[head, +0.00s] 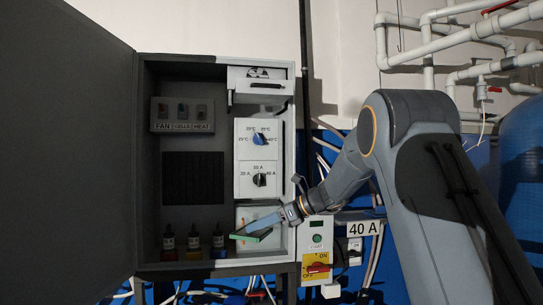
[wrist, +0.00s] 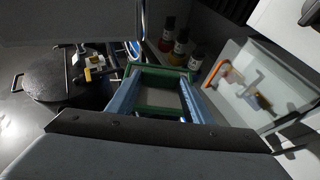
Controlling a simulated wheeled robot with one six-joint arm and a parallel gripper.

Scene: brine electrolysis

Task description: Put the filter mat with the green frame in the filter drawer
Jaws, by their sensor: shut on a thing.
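The filter mat with the green frame (head: 254,237) is held at the lower right of the open cabinet in the head view. In the wrist view its green frame (wrist: 162,71) spans between the blue fingers, around a grey middle. My gripper (head: 262,224) is shut on it; its fingers also show in the wrist view (wrist: 161,88). The mat looks tilted, in front of a pale lower-right compartment (wrist: 237,60) with an orange handle-like part inside. I cannot tell for sure which part is the filter drawer; a white unit with a dark handle (head: 261,86) sits at the cabinet's top right.
Several small bottles (head: 193,241) stand on the cabinet floor left of the mat. The dark cabinet door (head: 70,150) is open at left. Two dials (head: 259,139) and a switch panel (head: 182,114) are above. An ON switch box (head: 317,265) is just right of the cabinet.

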